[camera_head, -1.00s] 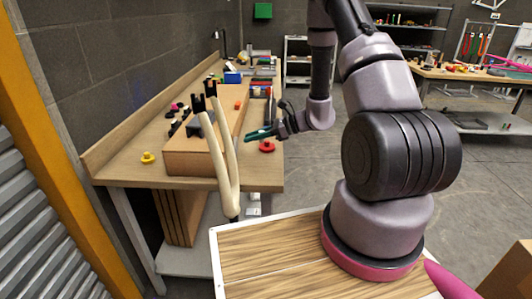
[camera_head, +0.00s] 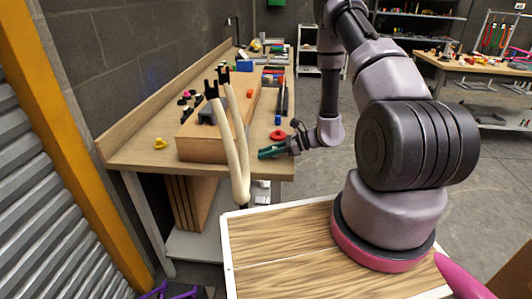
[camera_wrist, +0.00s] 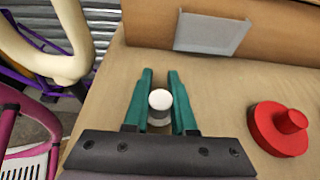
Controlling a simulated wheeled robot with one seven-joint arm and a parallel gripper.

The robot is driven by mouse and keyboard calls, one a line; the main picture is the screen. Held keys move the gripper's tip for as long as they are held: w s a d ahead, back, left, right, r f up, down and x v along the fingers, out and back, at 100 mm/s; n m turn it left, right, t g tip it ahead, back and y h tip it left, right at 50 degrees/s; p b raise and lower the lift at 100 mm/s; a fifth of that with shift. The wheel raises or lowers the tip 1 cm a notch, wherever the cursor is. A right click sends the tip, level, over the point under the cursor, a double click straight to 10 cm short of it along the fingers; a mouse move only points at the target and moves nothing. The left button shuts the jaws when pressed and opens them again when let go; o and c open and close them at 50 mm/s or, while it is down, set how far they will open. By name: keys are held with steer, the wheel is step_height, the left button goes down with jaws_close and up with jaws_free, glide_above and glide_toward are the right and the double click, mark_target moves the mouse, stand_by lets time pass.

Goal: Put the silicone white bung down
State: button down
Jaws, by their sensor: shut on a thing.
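The white bung (camera_wrist: 160,100) shows in the wrist view between the two green fingers of my gripper (camera_wrist: 160,90). The fingers are shut on it, one on each side. Below it is the wooden bench top (camera_wrist: 220,88); whether the bung touches the wood I cannot tell. In the head view my gripper (camera_head: 272,151) is at the front right edge of the bench, and the bung cannot be made out there.
A red round piece with a knob (camera_wrist: 281,127) stands on the bench right of my gripper. A pale forked frame (camera_head: 238,150) rises at the left. Bare wood lies between the fingers and the red piece.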

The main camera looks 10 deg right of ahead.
steer(key=shift+f, duration=0.1)
steer(key=c, duration=0.7)
jaws_free()
steer(key=shift+c, duration=0.2)
